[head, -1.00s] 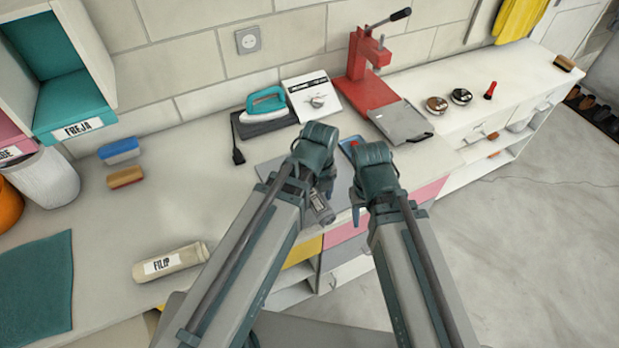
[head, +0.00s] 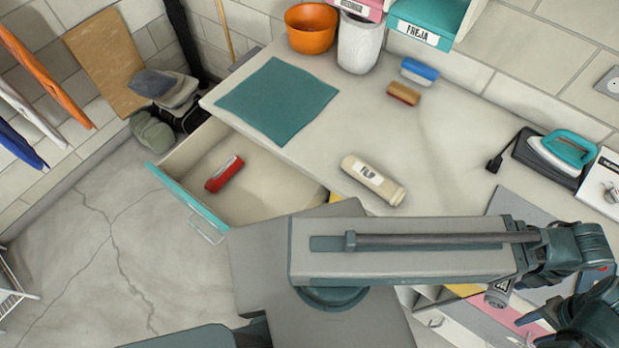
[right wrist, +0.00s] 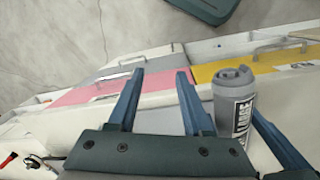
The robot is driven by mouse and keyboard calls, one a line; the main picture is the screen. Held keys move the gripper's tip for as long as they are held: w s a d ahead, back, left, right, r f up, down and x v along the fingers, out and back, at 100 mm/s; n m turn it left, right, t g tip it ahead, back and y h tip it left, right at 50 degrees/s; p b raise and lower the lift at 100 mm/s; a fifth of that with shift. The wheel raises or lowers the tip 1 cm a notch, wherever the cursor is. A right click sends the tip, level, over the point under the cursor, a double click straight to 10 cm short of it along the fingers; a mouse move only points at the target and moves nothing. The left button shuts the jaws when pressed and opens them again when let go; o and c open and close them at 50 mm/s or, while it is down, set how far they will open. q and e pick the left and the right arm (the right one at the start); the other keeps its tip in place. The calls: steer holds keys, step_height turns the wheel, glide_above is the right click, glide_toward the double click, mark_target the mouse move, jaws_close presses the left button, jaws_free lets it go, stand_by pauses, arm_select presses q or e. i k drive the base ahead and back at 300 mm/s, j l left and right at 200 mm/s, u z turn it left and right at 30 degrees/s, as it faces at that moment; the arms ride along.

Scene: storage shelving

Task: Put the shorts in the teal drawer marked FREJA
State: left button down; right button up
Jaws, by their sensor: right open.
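A drawer with a teal front (head: 205,214) stands pulled open under the counter at left; any name on its front is hidden. A red object (head: 224,173) lies in it. A teal cubby marked FREJA (head: 440,18) is on the wall shelf at top. I cannot make out shorts; a flat teal cloth (head: 278,100) lies on the counter. My right gripper (head: 537,322) is at the lower right; in the right wrist view (right wrist: 158,78) its fingers are apart and empty. My left gripper (head: 560,250) is above it, fingers mostly hidden.
A rolled beige item marked FILIP (head: 372,179), an orange pot (head: 311,28), a white bin (head: 359,42), two brushes and an iron (head: 562,152) stand on the counter. A grey bottle (right wrist: 232,100) is close beside the right fingers.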

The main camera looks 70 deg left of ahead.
mark_target(268, 208)
steer(key=k+j+z, duration=0.1)
steer(key=k+j, duration=0.45)
steer(key=k+j+z, duration=0.15)
steer(key=k+j, duration=0.35)
steer(key=k+j+z, duration=0.1)
steer(key=k+j, duration=0.35)
steer(key=k, duration=0.25)
steer(key=k+j+z, duration=0.15)
steer(key=k+j, duration=0.25)
steer(key=k, duration=0.2)
